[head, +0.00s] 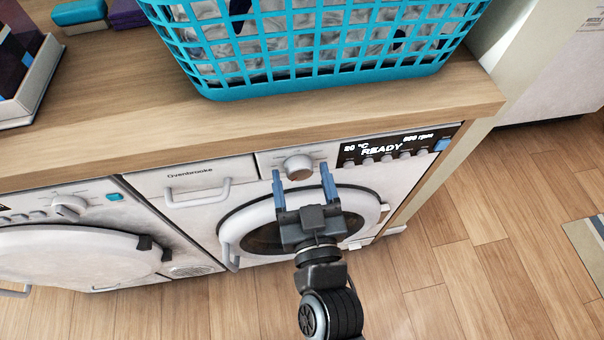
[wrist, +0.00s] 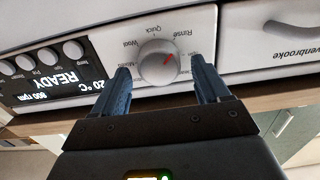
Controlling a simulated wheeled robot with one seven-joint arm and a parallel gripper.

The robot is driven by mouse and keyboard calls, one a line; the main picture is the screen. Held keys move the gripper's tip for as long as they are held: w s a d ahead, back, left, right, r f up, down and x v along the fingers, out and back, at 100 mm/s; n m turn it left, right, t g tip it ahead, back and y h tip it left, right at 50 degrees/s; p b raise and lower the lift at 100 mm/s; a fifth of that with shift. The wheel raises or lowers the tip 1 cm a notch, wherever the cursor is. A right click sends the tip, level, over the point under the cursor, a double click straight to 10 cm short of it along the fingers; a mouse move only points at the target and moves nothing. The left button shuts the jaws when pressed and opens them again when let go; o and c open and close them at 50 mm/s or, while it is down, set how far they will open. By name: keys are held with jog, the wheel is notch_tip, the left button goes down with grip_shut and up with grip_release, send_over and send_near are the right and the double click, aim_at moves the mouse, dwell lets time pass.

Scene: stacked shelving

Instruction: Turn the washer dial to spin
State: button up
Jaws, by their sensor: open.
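The washer (head: 180,200) is white and stands under a wooden counter. Its dial (head: 298,167) is a round silver knob on the front panel, left of the display. The display (head: 390,148) reads READY, 20 °C and 800 rpm. My gripper (head: 304,178) is open, with its blue fingers (wrist: 160,82) on either side of the dial. I cannot tell whether they touch it.
A blue laundry basket (head: 300,84) stands on the counter (head: 120,130) above the washer. A second machine (head: 75,250) is at the left. The round door (head: 232,225) and detergent drawer handle (head: 198,190) are near my gripper.

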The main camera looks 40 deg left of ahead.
jog(key=shift+w+a, duration=0.15)
jog(key=c, duration=1)
jog(key=m+b, duration=0.1)
jog(key=m, duration=0.2)
jog(key=shift+w+f+m, duration=0.1)
jog(key=shift+m, duration=0.2)
jog(key=shift+m+b, duration=0.5)
jog(key=shift+m, duration=2.1)
jog(key=shift+d, duration=0.2)
